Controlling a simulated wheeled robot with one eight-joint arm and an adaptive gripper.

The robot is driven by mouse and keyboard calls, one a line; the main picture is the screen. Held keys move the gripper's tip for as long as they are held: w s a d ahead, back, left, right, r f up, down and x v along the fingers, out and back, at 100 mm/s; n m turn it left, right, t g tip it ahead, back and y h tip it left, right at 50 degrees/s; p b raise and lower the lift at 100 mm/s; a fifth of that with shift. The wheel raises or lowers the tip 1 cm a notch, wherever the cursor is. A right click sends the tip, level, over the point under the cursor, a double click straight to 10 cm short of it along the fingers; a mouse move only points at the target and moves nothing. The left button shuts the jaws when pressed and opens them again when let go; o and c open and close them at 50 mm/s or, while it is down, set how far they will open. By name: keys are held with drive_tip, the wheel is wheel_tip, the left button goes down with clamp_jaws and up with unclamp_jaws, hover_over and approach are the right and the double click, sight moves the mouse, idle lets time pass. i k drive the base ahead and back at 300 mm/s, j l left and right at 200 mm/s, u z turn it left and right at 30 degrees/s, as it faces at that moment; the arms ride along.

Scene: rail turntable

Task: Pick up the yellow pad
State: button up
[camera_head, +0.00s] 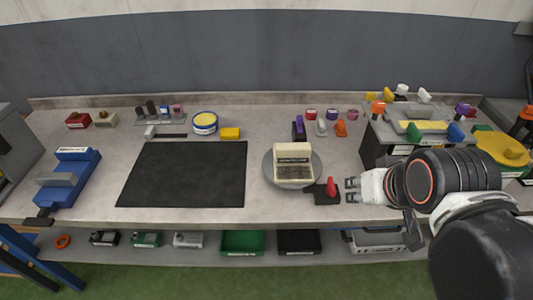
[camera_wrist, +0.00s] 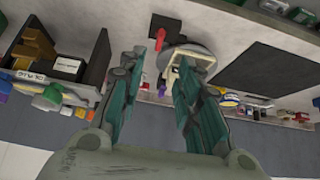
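The yellow pad (camera_head: 231,133) is a small yellow block lying on the bench behind the black mat, just right of the round yellow-topped tin (camera_head: 205,122). My gripper (camera_head: 350,190) is at the bench's front right, well to the right of and nearer than the pad. It is beside the small black base with a red lever. In the wrist view my gripper (camera_wrist: 155,60) has its two fingers spread apart with nothing between them. I cannot clearly make out the pad in the wrist view.
A round turntable (camera_head: 268,172) carrying a cream box (camera_head: 294,160) stands between my gripper and the pad. The black mat (camera_head: 185,173) lies left of it. Several small coloured tools stand behind the turntable. A dark unit with a grey tray (camera_head: 393,113) is at right.

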sight(225, 133)
drive_tip(key=i+j+u, duration=0.3)
drive_tip(key=i, duration=0.15)
drive_tip(key=i+j+u, duration=0.3)
drive_tip(key=i, duration=0.15)
drive_tip(key=l, duration=0.1)
